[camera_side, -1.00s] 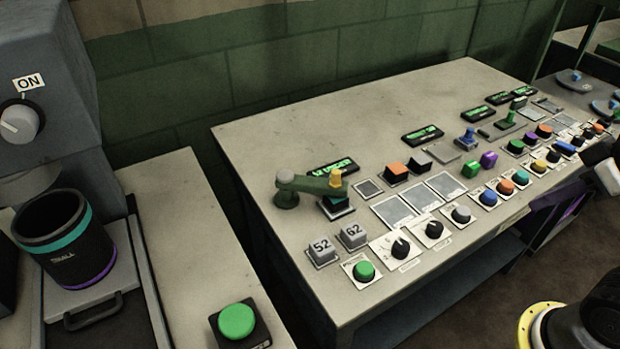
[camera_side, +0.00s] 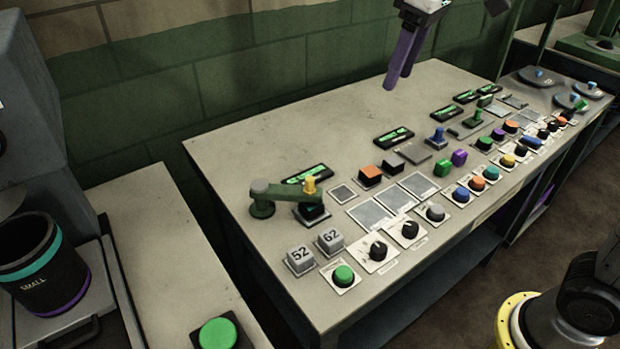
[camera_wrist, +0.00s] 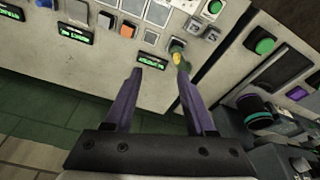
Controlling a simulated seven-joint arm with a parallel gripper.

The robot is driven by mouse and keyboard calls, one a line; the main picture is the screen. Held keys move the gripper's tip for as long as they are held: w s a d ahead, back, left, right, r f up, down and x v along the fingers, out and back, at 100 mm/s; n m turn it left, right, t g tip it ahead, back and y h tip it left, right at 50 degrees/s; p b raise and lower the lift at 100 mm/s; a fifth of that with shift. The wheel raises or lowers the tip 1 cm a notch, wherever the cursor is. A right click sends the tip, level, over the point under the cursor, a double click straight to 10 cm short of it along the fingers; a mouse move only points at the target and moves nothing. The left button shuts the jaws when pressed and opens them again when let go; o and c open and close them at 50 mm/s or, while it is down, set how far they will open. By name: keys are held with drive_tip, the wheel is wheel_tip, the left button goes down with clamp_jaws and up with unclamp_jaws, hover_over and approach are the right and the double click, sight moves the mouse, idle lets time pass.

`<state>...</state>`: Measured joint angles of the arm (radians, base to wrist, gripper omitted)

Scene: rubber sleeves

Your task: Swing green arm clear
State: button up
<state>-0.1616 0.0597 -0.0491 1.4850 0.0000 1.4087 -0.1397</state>
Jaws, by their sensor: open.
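The green arm (camera_side: 278,193) lies on the grey table, with a round pivot at its left end and a yellow knob (camera_side: 309,184) at its right end. The knob end sits over a dark block with a teal layer (camera_side: 314,213). My gripper (camera_side: 397,82) has purple fingers and hangs in the air above the back of the table, right of the green arm and apart from it. In the wrist view my gripper (camera_wrist: 159,74) is open and empty. There the yellow knob (camera_wrist: 177,58) shows just beyond the right fingertip, and that finger partly hides the green arm.
Numbered blocks (camera_side: 300,259), dials (camera_side: 377,250) and a green button (camera_side: 344,274) stand in front. Small black displays (camera_side: 307,174) line the back. The table's back left (camera_side: 240,145) is clear.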

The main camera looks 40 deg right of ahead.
drive_tip(key=w+a+f+n+g, duration=0.1)
drive_tip(key=w+a+f+g, duration=0.1)
drive_tip(key=w+a+f, duration=0.45)
approach(310, 178)
drive_tip(key=shift+n+g, duration=0.4)
drive_tip(key=f, duration=1)
drive_tip(key=shift+w+a+f, duration=0.15)
drive_tip(key=shift+w, duration=0.2)
clamp_jaws()
